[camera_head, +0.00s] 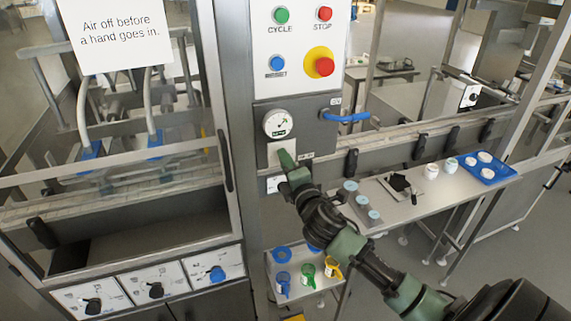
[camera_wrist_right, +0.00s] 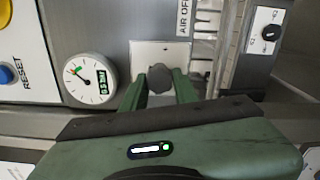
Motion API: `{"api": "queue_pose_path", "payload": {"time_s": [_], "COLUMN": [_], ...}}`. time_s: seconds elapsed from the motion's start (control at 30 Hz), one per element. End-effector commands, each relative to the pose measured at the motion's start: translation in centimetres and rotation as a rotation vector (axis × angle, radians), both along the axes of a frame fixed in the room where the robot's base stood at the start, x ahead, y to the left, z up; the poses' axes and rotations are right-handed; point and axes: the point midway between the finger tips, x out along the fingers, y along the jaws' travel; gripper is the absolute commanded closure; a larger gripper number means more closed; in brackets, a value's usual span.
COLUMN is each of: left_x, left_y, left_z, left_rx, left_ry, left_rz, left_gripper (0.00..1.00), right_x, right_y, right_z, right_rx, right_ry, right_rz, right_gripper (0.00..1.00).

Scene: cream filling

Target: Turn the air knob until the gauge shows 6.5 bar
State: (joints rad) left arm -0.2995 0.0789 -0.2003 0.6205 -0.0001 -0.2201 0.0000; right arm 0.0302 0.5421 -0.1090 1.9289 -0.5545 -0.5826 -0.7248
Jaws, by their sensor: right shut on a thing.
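The round white gauge (camera_head: 278,123) sits on the grey panel above my right gripper (camera_head: 287,160). In the right wrist view the gauge (camera_wrist_right: 90,80) is at the left, with a needle, a green mark and a small dark readout whose digits I cannot read surely. The air knob (camera_wrist_right: 160,76) is grey and round, on a pale plate. The green fingers of my right gripper (camera_wrist_right: 160,88) are shut on it, one on each side. In the head view the gripper hides the knob. My left gripper is out of view.
Above the gauge are CYCLE, STOP and RESET buttons and a red emergency button (camera_head: 324,67). A blue handle (camera_head: 347,117) juts out right of the gauge. A side table (camera_head: 420,205) holds cups and a blue tray (camera_head: 487,170). Three dark-and-blue knobs sit on the lower left front.

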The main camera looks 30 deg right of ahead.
Motion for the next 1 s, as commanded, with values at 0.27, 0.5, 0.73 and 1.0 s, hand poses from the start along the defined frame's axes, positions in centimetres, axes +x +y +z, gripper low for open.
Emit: {"api": "queue_pose_path", "payload": {"time_s": [0.27,0.5,0.73,1.0], "left_x": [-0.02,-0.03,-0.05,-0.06], "left_y": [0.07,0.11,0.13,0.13], "left_z": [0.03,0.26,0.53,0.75], "left_rx": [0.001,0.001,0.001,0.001], "left_ry": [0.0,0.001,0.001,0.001], "left_rz": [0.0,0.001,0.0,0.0], "left_gripper": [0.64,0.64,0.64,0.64], "right_x": [-0.02,-0.03,-0.02,-0.03], "right_y": [-0.09,-0.11,-0.13,-0.12], "right_z": [0.17,0.25,0.29,0.28], "right_rx": [0.258,0.473,0.647,0.779], "right_ry": [-0.062,-0.114,-0.155,-0.186], "right_rz": [-0.003,-0.003,-0.003,-0.002], "right_gripper": [1.0,1.0,1.0,1.0]}}
